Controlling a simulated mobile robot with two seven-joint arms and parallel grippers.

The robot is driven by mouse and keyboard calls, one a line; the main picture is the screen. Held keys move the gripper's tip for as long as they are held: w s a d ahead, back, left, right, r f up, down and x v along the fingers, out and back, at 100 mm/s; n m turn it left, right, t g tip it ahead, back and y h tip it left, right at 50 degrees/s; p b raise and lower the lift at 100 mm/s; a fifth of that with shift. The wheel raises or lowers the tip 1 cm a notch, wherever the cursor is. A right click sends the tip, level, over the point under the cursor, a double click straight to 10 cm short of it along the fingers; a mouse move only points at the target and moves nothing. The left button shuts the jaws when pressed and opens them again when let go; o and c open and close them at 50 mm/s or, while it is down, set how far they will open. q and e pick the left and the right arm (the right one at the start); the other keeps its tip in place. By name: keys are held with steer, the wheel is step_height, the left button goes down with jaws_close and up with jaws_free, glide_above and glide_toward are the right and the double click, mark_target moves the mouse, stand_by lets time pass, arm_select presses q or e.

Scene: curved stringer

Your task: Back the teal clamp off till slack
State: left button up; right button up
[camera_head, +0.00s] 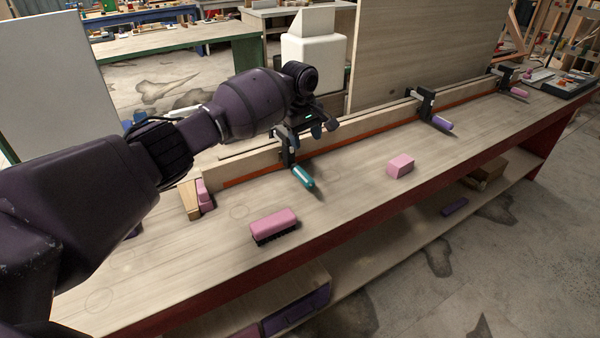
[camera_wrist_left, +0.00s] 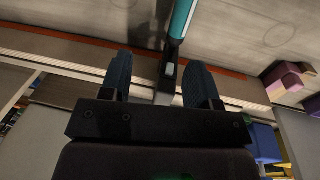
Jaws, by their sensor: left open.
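The teal clamp (camera_head: 303,177) grips the near end of the long stringer strip on the bench. Its teal handle points toward the bench's front edge, and its dark bar stands at the strip. My left gripper (camera_head: 322,128) is above and just right of the clamp, open. In the left wrist view the teal handle (camera_wrist_left: 183,18) lies beyond the fingertips. The clamp's dark bar shows between the two open fingers of my left gripper (camera_wrist_left: 158,68), with no clear contact. My right gripper is in neither view.
A purple clamp (camera_head: 441,123) and a pink clamp (camera_head: 518,91) sit farther along the strip. A tall panel (camera_head: 425,50) stands behind.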

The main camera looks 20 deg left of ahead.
mark_target(301, 171)
arm_select(q)
steer(key=shift+s+a+f+g, duration=0.25)
steer(key=shift+s+f+g, duration=0.05)
steer(key=shift+s, duration=0.15)
steer(key=shift+s+a+f+g, duration=0.25)
steer(key=shift+s+f+g, duration=0.05)
steer(key=shift+s, duration=0.15)
step_height(301, 171, down, 9)
steer(key=shift+w+d+r+b, duration=0.15)
steer(key=shift+b, duration=0.9)
steer(key=shift+f, duration=0.5)
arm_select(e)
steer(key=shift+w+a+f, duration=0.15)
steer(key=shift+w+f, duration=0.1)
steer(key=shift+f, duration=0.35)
arm_select(q)
steer(key=shift+c, duration=0.2)
